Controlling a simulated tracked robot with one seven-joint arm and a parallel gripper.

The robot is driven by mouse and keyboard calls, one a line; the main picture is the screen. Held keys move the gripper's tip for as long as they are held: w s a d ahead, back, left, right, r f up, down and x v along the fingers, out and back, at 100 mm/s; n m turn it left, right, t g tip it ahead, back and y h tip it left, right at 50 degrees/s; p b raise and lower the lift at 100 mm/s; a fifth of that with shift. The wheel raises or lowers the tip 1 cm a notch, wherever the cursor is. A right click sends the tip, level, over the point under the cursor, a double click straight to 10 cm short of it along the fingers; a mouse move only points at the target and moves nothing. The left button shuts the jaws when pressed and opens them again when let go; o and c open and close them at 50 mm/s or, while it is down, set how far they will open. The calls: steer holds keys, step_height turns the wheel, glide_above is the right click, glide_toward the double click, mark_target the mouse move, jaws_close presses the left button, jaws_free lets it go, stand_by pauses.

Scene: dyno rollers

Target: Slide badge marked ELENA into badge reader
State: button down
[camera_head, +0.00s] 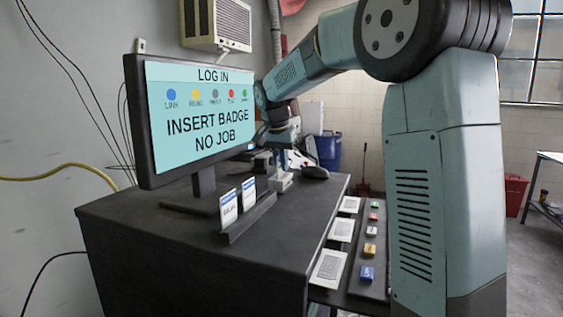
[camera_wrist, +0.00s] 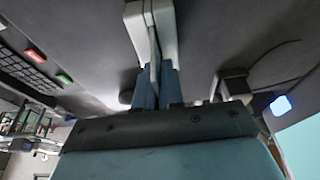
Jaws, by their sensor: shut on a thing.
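My gripper (camera_wrist: 157,92) is shut on a thin badge (camera_wrist: 154,68), seen edge-on between the two blue fingers in the wrist view. Its name cannot be read. A pale badge reader (camera_wrist: 166,25) with a slot lies straight ahead of the fingers, and the badge edge lines up with the slot. I cannot tell how far in the badge is. In the head view the pale reader (camera_head: 281,183) stands on the desk right of the monitor, with my gripper right above it, partly hidden by my arm. Two other badges (camera_head: 228,207) (camera_head: 249,192) stand in a dark rack (camera_head: 247,222).
The monitor (camera_head: 197,115) reads "LOG IN", "INSERT BADGE", "NO JOB". A dark mouse (camera_head: 316,172) lies right of the reader. Lower right, a shelf holds white cards (camera_head: 328,268) and coloured buttons (camera_head: 367,273). The desk's front top (camera_head: 170,240) is bare.

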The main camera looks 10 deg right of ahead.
steer(key=shift+f, duration=0.5)
steer(key=c, duration=1.2)
jaws_free()
steer(key=v, duration=1.3)
steer(key=shift+s+r, duration=0.1)
steer(key=shift+r, duration=0.25)
steer(key=shift+s, duration=0.1)
steer(key=s+d+f+n+t, duration=0.1)
steer(key=s+f, duration=0.4)
steer(key=s, duration=0.5)
steer(key=s+d+f+n+t+y, duration=0.1)
steer(key=s+d+f+n, duration=0.2)
steer(key=s+f, duration=0.3)
steer(key=s+d+f+n+y, duration=0.1)
steer(key=s+d+f, duration=0.3)
steer(key=s, duration=1.2)
steer(key=shift+d+f+n+t, duration=0.25)
steer(key=shift+f+n+t, duration=0.15)
steer(key=shift+f+n, duration=0.55)
